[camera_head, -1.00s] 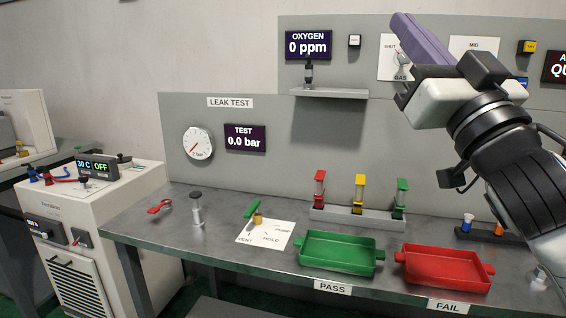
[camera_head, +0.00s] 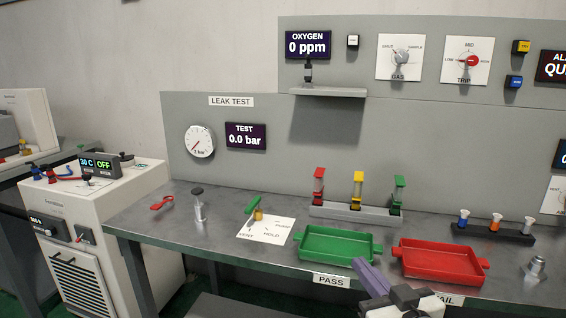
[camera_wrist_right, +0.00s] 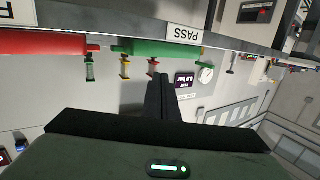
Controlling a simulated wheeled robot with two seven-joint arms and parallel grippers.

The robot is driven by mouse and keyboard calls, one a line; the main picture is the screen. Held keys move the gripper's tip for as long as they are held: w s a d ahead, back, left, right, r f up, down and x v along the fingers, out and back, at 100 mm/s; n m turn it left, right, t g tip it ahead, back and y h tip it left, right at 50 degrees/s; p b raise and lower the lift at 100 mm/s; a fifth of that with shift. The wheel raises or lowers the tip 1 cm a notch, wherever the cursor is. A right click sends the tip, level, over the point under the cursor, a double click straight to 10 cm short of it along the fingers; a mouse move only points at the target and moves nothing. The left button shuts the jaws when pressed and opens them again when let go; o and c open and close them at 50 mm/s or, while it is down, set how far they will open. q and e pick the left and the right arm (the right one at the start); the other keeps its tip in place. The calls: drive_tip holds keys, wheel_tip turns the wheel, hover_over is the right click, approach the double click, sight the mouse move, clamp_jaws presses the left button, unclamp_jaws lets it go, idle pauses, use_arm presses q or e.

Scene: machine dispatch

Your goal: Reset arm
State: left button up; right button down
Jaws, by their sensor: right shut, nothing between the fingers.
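My right gripper (camera_head: 370,276) is low at the bottom of the head view, in front of the bench edge between the green and red trays. Its purple-grey fingers are together, with nothing between them. In the right wrist view the dark closed fingers (camera_wrist_right: 161,95) point toward the bench, which appears upside down. Part of the gripper body hides some of the FAIL label (camera_head: 447,299). My left gripper is not in view.
A green tray (camera_head: 310,257) and a red tray (camera_head: 440,276) stand along the bench front. Behind them is a rack (camera_head: 340,211) with red, yellow and green-topped pieces. A metal fitting (camera_head: 535,268) stands at right. A white machine (camera_head: 85,220) stands left.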

drive_tip(key=s+f+g, duration=0.2)
drive_tip(key=s+f, duration=0.3)
drive_tip(key=f, duration=0.4)
drive_tip(key=s+f+g, duration=0.2)
drive_tip(key=s+f, duration=0.3)
drive_tip(key=f, duration=0.5)
drive_tip(key=s+f+g+h, duration=0.1)
drive_tip(key=s+f+g, duration=0.3)
drive_tip(key=s+f, duration=1.1)
drive_tip(key=s, duration=0.3)
drive_tip(key=shift+s+d, duration=0.2)
drive_tip(key=shift+d, duration=0.15)
